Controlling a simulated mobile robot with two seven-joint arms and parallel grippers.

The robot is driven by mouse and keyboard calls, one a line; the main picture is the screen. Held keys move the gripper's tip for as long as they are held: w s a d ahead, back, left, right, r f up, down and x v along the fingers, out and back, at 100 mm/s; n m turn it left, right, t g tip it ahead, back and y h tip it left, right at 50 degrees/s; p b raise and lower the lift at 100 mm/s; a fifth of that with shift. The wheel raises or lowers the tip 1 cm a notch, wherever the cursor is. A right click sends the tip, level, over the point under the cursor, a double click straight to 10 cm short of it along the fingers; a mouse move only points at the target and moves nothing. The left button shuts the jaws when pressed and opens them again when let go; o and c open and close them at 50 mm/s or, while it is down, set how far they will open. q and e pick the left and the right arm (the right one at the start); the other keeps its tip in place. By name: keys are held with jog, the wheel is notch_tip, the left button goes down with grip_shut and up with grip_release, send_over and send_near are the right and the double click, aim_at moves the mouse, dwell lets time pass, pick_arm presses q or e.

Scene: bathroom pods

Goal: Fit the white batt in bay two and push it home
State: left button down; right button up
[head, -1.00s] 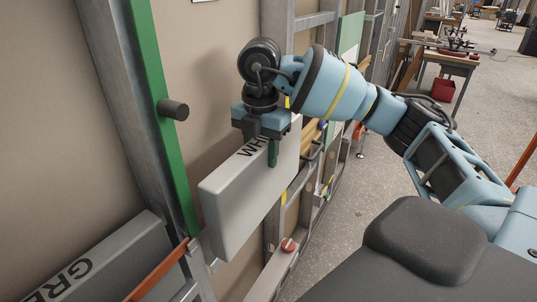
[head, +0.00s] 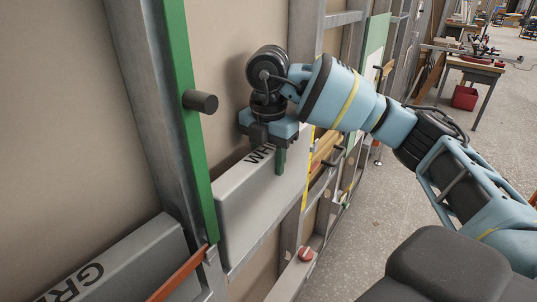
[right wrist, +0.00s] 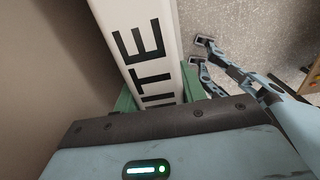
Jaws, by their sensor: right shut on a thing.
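The white batt (head: 255,205) is a long pale slab with black letters on its top face. In the head view it stands on edge at the wall frame, between the green-faced stud (head: 190,135) and the stud (head: 303,75) to its right. Its left end is close beside the green strip; I cannot tell how deep it sits. My right gripper (head: 267,152) is above it, shut across its thickness, one green finger on the near face. In the right wrist view the batt (right wrist: 140,45) lies between the fingers (right wrist: 158,92), showing "ITE". My left gripper is not in view.
A grey batt (head: 130,255) marked "GR" sits in the bay to the left. A dark peg (head: 200,101) sticks out of the green strip. An orange bar (head: 180,275) and a red knob (head: 306,254) are low on the frame.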

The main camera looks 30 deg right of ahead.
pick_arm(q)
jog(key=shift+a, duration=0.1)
pick_arm(e)
jog(key=o, duration=1.2)
jog(key=shift+c, duration=0.2)
notch_tip(320, 180, up, 8)
jog(key=shift+f+p, duration=0.1)
jog(key=shift+p, duration=0.35)
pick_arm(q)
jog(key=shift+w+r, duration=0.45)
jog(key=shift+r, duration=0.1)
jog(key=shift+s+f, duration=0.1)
